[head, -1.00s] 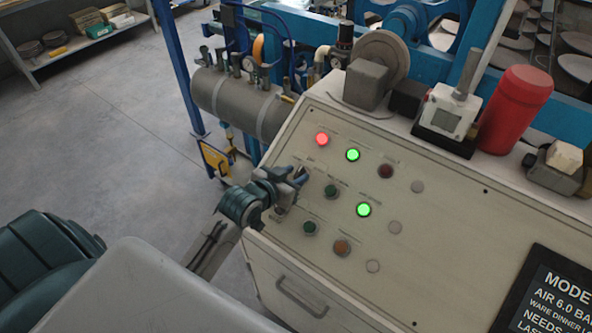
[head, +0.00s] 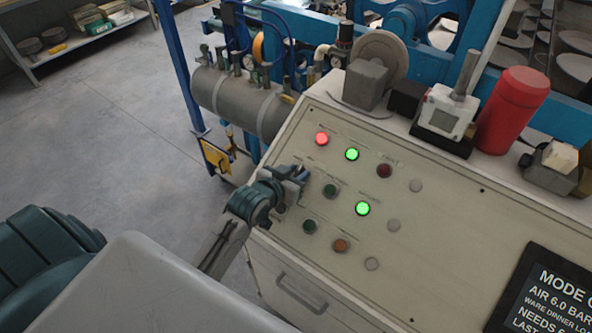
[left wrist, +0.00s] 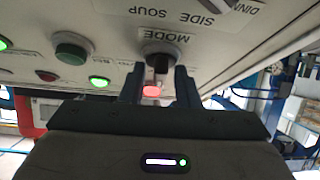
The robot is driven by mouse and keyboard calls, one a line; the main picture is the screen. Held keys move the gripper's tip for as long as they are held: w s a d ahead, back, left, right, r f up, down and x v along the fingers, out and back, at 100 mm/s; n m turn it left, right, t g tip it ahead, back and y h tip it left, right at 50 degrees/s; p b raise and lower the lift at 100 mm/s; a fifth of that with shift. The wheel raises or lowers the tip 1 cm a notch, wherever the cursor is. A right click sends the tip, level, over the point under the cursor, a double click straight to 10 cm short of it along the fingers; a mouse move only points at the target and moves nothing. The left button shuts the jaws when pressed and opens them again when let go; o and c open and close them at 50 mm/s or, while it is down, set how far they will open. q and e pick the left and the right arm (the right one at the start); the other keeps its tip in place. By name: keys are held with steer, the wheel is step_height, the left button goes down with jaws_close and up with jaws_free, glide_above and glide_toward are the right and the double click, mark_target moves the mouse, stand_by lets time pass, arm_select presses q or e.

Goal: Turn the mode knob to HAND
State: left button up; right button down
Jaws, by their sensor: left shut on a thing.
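The mode knob (left wrist: 160,62) shows in the left wrist view, under an upside-down MODE label (left wrist: 167,34) on the cream control panel (head: 440,235). It has a dark round base and a pale grip part that points down in that picture. My left gripper (left wrist: 160,88) has one dark finger on each side of this part and is shut on it. In the head view my left gripper (head: 302,173) is at the panel's left side and hides the knob. The HAND marking cannot be read. My right gripper is not in view.
Lit red (head: 321,138) and green (head: 352,154) lamps and several buttons sit close by on the panel. A second selector (left wrist: 240,4) is partly visible at the wrist view's top edge. A red cylinder (head: 512,108) and a gauge box (head: 446,110) stand on the panel's back ledge.

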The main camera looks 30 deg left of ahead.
arm_select(q)
steer(key=n+p, duration=0.1)
steer(key=n+y+p, duration=0.1)
steer(key=shift+d+r+n+y+p, duration=0.15)
steer(key=shift+r+n+y+p, duration=0.15)
steer(key=shift+n, duration=0.1)
steer(key=shift+f+n+y+p, duration=0.15)
steer(key=shift+n+y+p, duration=0.35)
steer(key=shift+n, duration=0.4)
steer(key=shift+d+f+n+g+y, duration=0.1)
steer(key=shift+n+g+y, duration=0.2)
steer(key=shift+n+y, duration=0.5)
steer(key=shift+n+g+y+b, duration=0.5)
steer(key=shift+n+g+y, duration=0.1)
steer(key=shift+n, duration=1)
steer(key=o, duration=0.6)
